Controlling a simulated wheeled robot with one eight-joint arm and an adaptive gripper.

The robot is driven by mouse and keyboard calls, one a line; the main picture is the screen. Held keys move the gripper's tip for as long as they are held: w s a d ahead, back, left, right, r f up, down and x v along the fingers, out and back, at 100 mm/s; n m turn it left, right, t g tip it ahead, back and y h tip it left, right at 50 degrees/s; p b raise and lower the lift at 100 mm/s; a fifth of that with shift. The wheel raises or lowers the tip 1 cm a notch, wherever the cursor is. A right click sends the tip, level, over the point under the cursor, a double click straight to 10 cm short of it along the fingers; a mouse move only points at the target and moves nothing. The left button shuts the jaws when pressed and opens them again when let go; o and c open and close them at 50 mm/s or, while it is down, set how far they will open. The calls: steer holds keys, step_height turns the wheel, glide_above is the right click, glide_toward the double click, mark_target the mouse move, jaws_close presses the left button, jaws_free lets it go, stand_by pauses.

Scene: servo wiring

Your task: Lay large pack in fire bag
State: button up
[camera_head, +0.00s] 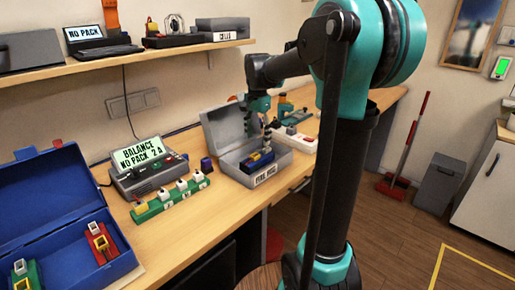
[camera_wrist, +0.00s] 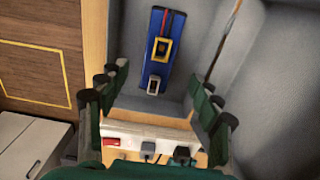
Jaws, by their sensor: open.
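The fire bag (camera_head: 284,165) is a grey open box with a label on its front and its lid raised at the back, on the bench. The large pack, a blue block (camera_head: 262,158) with a yellow-framed connector, lies inside it; it also shows in the wrist view (camera_wrist: 151,72), on the grey floor of the bag (camera_wrist: 205,45). My gripper (camera_head: 267,138) is above the bag. In the wrist view its fingers (camera_wrist: 158,105) are spread wide with nothing between them, apart from the pack.
A balance charger (camera_head: 150,172) and a green connector strip (camera_head: 170,200) stand left of the bag. A blue case (camera_head: 60,235) with red and green packs lies open further left. A white power strip (camera_head: 295,138) sits behind the bag. A shelf (camera_head: 130,57) runs above.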

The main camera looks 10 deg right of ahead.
steer(key=shift+r, duration=2.05)
